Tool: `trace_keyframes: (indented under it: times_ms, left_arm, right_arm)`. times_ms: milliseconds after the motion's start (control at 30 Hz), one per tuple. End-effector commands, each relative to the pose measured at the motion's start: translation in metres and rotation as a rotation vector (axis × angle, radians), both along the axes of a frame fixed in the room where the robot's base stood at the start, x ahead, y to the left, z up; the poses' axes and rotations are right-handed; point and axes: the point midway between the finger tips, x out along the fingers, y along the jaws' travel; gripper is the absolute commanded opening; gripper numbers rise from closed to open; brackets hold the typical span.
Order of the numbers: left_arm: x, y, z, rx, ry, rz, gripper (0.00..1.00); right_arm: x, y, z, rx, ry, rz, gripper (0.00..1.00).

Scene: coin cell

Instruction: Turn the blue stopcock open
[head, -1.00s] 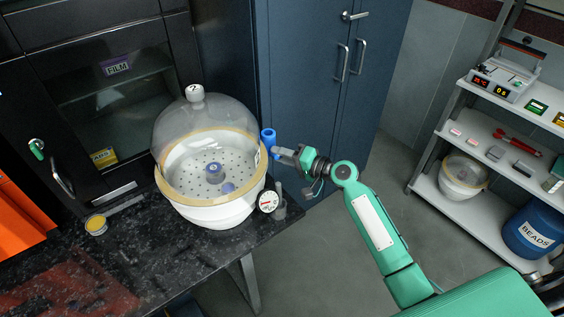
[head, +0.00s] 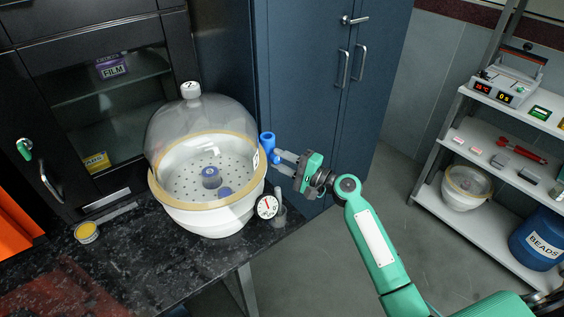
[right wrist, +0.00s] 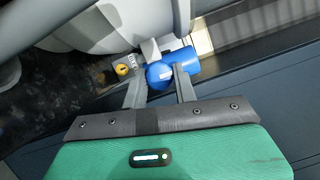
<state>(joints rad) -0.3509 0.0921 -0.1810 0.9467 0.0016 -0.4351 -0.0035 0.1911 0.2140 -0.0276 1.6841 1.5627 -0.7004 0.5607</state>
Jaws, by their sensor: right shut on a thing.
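The blue stopcock (head: 268,141) sticks out from the right side of the glass-domed desiccator (head: 205,196), near its rim. In the right wrist view the blue stopcock (right wrist: 172,68) lies between my fingertips, and its stem runs toward the white vessel. My right gripper (head: 279,155) reaches it from the right and is shut on the stopcock. In the right wrist view the right gripper's fingers (right wrist: 158,88) stand on either side of the blue part. My left gripper is not in view.
A dial gauge (head: 267,206) stands beside the desiccator on the black bench (head: 140,270). A yellow-topped tin (head: 87,232) is at the left. A blue cabinet (head: 310,90) stands behind my right gripper. Shelves (head: 475,210) hold several items at the right.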

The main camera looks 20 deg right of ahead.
Motion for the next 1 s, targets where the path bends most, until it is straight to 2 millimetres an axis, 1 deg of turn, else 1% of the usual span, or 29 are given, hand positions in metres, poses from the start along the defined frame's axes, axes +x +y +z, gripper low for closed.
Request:
trace_keyframes:
  times_ms: [333,367,433,467,767,867,933,1000]
  left_arm:
    - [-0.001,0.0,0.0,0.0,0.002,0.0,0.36]
    - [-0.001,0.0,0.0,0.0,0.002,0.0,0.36]
    - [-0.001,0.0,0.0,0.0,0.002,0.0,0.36]
    - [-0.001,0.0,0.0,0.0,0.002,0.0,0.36]
    - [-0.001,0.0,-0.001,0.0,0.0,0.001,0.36]
    - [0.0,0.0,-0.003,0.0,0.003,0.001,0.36]
    - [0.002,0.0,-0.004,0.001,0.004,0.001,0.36]
    - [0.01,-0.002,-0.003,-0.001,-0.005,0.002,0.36]
  right_arm:
    - [0.0,-0.001,0.0,0.003,0.002,-0.002,0.06]
    - [0.0,-0.001,0.0,0.003,0.002,-0.002,0.34]
    - [0.0,0.0,0.0,0.003,0.002,-0.002,0.48]
    - [0.0,0.0,0.0,0.003,0.001,-0.001,0.5]
    - [-0.001,-0.001,-0.001,0.001,0.002,-0.001,0.5]
    - [-0.007,-0.007,-0.003,0.001,0.002,-0.002,0.5]
    - [-0.015,-0.014,-0.004,0.001,0.001,-0.003,0.5]
    - [-0.026,-0.024,-0.007,-0.001,0.002,-0.001,0.5]
